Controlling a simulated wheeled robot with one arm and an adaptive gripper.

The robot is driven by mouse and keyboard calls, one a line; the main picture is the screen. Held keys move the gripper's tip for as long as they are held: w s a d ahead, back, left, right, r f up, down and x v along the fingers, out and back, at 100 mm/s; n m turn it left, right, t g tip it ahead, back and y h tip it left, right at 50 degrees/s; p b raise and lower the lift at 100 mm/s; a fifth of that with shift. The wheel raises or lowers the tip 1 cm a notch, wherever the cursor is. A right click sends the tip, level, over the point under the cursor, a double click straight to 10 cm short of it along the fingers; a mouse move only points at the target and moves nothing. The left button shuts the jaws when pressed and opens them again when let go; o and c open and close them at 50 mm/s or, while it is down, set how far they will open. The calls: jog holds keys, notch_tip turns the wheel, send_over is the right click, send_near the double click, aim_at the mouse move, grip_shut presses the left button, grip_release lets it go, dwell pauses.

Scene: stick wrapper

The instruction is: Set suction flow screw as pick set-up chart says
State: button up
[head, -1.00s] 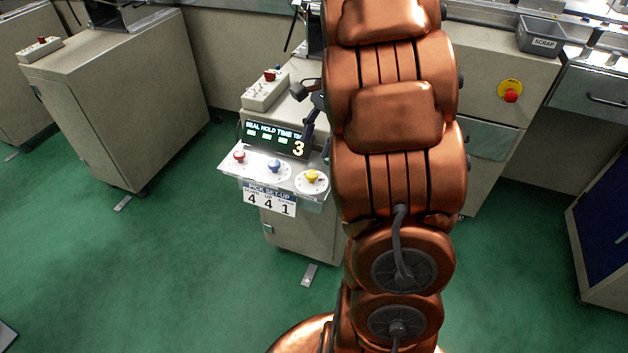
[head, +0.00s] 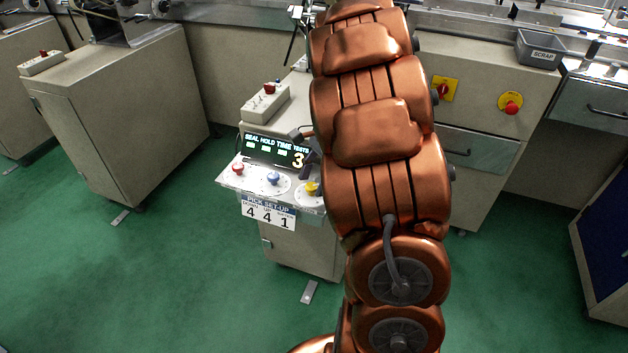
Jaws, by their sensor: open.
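The pick set-up chart (head: 268,212) hangs on the front of a small control panel and reads 4, 4, 1; the small labels over the digits are too blurred to read. Above it on a metal shelf (head: 228,181) are a red knob (head: 238,169), a blue knob (head: 273,179) and a yellow knob (head: 311,188), each on a pale dial. I cannot read which one is the suction flow screw. My gripper (head: 306,150) is open, its dark fingers just above and behind the yellow knob, in front of the display. My arm hides the rest of it.
The dark display (head: 268,148) shows "SEAL HOLD TIME TESTS" and a 3. A switch box (head: 268,102) with a red button stands behind it. A grey scrap bin (head: 538,49) and red stop button (head: 510,103) are right. Green floor is clear in front.

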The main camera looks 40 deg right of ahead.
jog(key=shift+f, duration=0.15)
grip_shut()
dwell(0.4)
jog(key=shift+a, duration=0.1)
